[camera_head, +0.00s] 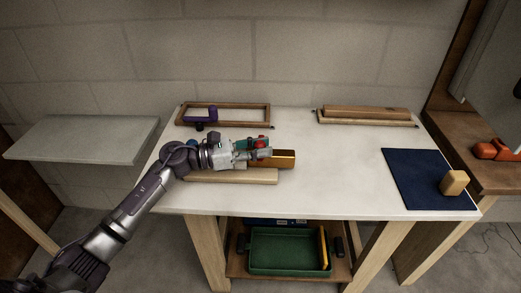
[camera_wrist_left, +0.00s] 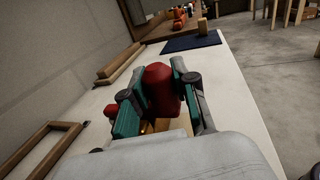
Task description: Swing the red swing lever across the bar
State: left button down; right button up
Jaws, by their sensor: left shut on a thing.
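The red swing lever (camera_wrist_left: 160,88) shows in the left wrist view as a rounded red knob between my gripper's fingers. In the head view only a little of its red (camera_head: 262,141) shows by the fingertips. My left gripper (camera_head: 262,148) is shut on it, above the brass-coloured bar (camera_head: 284,160). The bar lies over a pale wooden base (camera_head: 235,177), and a bit of brass shows below the knob in the wrist view. My fingers hide the lever's lower part and pivot. My right gripper is in neither view.
A wooden frame (camera_head: 262,106) with a purple clamp-like piece (camera_head: 206,114) lies at the back left. Wooden strips (camera_head: 366,112) lie at the back right. A dark blue mat (camera_head: 415,180) with a wooden block (camera_head: 454,183) is on the right. The white table (camera_head: 335,180) is clear between.

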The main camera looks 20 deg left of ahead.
pick_arm(q)
jog(key=c, duration=0.9)
grip_release()
jog(key=shift+o, duration=0.2)
jog(key=v, duration=1.2)
